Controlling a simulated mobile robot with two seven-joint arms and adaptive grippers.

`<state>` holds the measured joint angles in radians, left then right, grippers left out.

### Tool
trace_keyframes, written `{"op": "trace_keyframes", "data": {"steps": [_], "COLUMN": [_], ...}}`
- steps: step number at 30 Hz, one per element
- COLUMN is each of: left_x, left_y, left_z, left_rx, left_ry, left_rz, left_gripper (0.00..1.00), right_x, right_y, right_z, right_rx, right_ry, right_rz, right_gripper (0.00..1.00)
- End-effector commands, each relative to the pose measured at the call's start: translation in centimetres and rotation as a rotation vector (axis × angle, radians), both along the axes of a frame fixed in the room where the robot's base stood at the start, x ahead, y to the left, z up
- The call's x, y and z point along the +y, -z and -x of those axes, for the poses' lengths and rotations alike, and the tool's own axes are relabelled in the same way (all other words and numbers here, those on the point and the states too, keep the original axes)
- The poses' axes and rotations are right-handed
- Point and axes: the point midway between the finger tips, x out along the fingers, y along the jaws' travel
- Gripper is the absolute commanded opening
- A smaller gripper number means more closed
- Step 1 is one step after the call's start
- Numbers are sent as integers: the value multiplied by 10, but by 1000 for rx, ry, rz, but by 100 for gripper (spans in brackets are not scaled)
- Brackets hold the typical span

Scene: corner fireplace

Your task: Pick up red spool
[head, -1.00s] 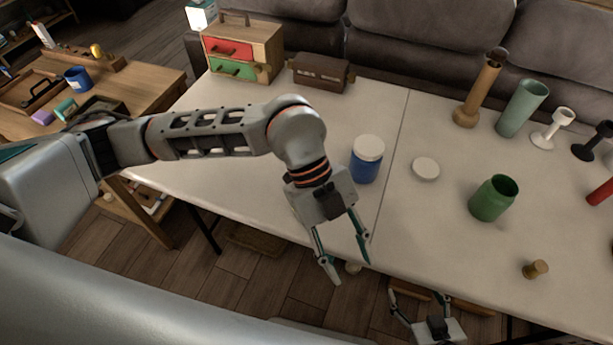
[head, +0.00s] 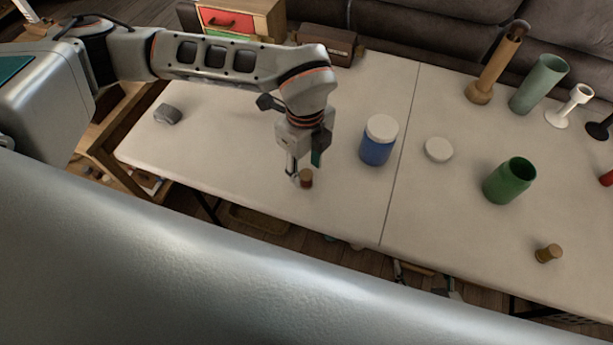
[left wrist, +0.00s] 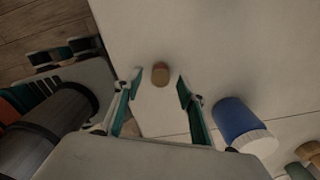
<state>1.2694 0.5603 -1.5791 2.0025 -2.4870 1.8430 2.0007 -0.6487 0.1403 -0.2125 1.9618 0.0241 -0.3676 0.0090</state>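A small spool (head: 306,179), reddish-brown with a paler top, stands on the white table near its front edge. It also shows in the left wrist view (left wrist: 160,74), just ahead of the fingertips and in line with the gap between them. My left gripper (head: 303,168) is open and points down at the spool; its fingers are apart in the left wrist view (left wrist: 158,82). Whether a finger touches the spool I cannot tell. My right gripper (head: 428,279) is low beyond the table's front edge and mostly hidden; it appears with fingers apart in the left wrist view (left wrist: 64,52).
A blue jar with a white lid (head: 378,142) stands right of the left gripper. A white disc (head: 438,150), green jar (head: 509,181) and tan spool (head: 548,253) are farther right. A grey object (head: 167,114) lies at left. The table between is clear.

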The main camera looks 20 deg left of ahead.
Motion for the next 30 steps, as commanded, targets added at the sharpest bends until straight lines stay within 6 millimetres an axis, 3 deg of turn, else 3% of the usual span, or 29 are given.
{"op": "trace_keyframes", "data": {"steps": [6,14,18,30], "left_x": [0,0,0,0], "left_y": [32,35,35,33], "left_z": [-1,-1,-1,-1], "left_rx": [2,1,1,0], "left_ry": [0,0,0,0], "left_rz": [0,0,0,1], "left_gripper": [40,40,9,9], "right_x": [0,0,0,0], "right_y": [1,1,1,1], "right_z": [0,0,0,0], "right_rx": [1,1,1,1], "right_ry": [0,0,0,0], "right_rz": [0,0,0,0], "right_gripper": [69,69,69,69]}}
